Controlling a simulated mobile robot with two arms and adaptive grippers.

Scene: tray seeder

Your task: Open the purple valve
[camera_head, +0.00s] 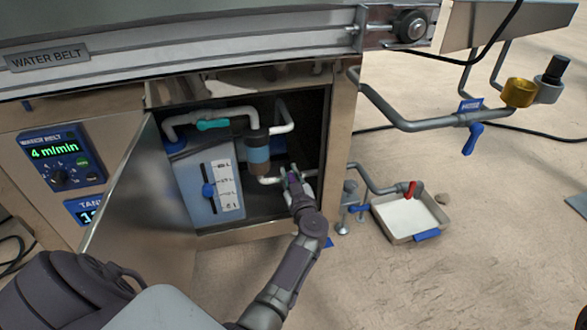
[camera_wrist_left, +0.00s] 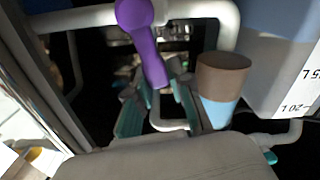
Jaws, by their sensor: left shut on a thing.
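The purple valve (camera_wrist_left: 143,45) has a long handle on a white pipe in the left wrist view. My left gripper (camera_wrist_left: 158,92) is shut on the handle's free end, with one teal-and-grey finger on each side. In the head view my left gripper (camera_head: 293,181) reaches into the open cabinet beside the lower white pipe. There the gripper largely hides the purple valve. My right gripper is in neither view.
A brown-and-blue cylinder (camera_wrist_left: 223,85) stands close to the gripper. The tank (camera_head: 205,184), a teal-handled valve (camera_head: 213,124) and the cabinet's open metal door (camera_head: 140,205) are nearby. Outside are a red valve (camera_head: 411,188), a blue valve (camera_head: 473,137) and a tray (camera_head: 380,214).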

